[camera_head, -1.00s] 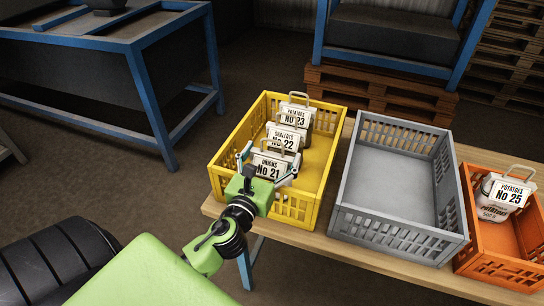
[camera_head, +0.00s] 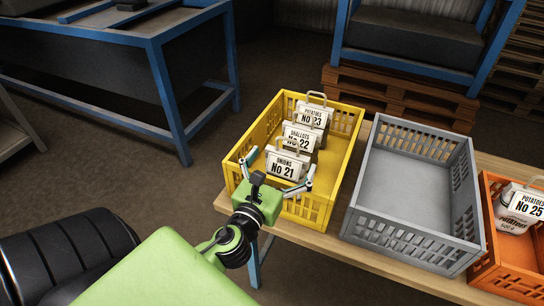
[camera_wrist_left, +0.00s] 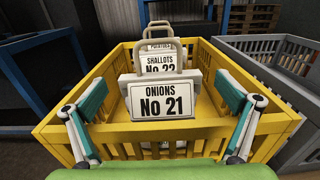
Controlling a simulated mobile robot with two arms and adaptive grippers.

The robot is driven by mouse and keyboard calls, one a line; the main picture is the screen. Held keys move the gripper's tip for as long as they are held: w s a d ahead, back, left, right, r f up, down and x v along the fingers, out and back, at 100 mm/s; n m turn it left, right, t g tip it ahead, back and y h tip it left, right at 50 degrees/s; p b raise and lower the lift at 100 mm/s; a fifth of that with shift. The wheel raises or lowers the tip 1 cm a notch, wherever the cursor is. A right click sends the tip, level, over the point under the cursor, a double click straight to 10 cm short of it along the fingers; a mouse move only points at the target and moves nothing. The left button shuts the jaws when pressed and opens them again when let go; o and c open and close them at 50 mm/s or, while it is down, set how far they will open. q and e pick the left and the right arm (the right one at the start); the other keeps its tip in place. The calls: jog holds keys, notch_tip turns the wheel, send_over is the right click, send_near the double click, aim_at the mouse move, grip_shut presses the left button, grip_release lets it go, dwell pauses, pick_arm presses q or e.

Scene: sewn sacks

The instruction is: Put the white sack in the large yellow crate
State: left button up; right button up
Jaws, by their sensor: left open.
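The yellow crate (camera_head: 334,207) stands at the left end of the table. It holds several items with handled tags: Onions No 21 (camera_head: 286,166), Shallots No 22 (camera_head: 298,139) and Potatoes No 23 (camera_head: 311,116). Their sacks are mostly hidden behind the tags. A whitish sack (camera_head: 511,222) with a Potatoes No 25 tag (camera_head: 525,204) sits in the orange crate (camera_head: 499,277) at the right. My left gripper (camera_head: 277,168) is open and empty at the yellow crate's near side. In the left wrist view, its fingers stand either side of the Onions tag (camera_wrist_left: 161,101), apart from it. My right gripper is out of view.
An empty grey crate (camera_head: 409,240) stands between the yellow and orange crates on the wooden table (camera_head: 375,264). A blue-framed bench (camera_head: 155,55) is at the back left. Pallets (camera_head: 395,95) are behind the crates.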

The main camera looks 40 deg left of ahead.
pick_arm(q)
jog(key=b+v, duration=0.2)
jog(key=v, duration=0.6)
jog(key=shift+f, duration=0.2)
jog(key=shift+s+d+r, duration=0.15)
jog(key=shift+s+r, duration=0.05)
jog(key=shift+s, duration=0.35)
